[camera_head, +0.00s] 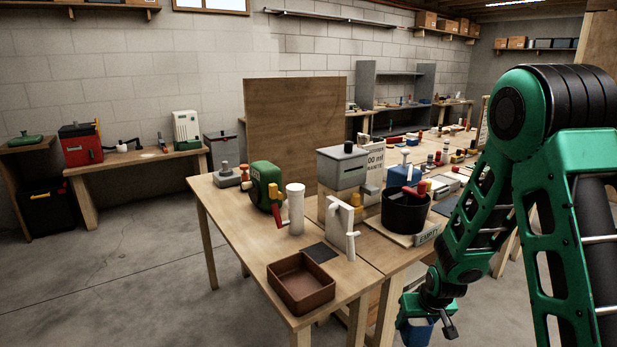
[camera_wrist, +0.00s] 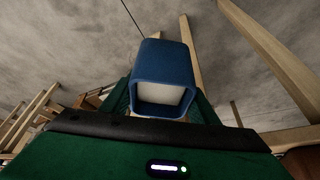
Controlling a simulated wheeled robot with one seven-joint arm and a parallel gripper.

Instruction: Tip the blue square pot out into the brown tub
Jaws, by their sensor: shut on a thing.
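The blue square pot (camera_head: 416,335) is low at the bottom edge of the head view, beside and below the table's near edge. In the wrist view the pot (camera_wrist: 163,62) shows a square opening with a pale inside; whether that is contents or lining I cannot tell. My gripper (camera_head: 424,314) is shut on the pot; its fingers are largely hidden. The brown tub (camera_head: 314,297) is a shallow square box on the near corner of the table, left of my gripper and apart from it. Its visible inside looks empty.
A dark flat pad (camera_head: 319,253) lies behind the tub. A white stand with a crank (camera_head: 340,228), a white cylinder (camera_head: 295,208) and a black round pot (camera_head: 405,212) stand farther back. The table's edge and legs lie between my gripper and the tub.

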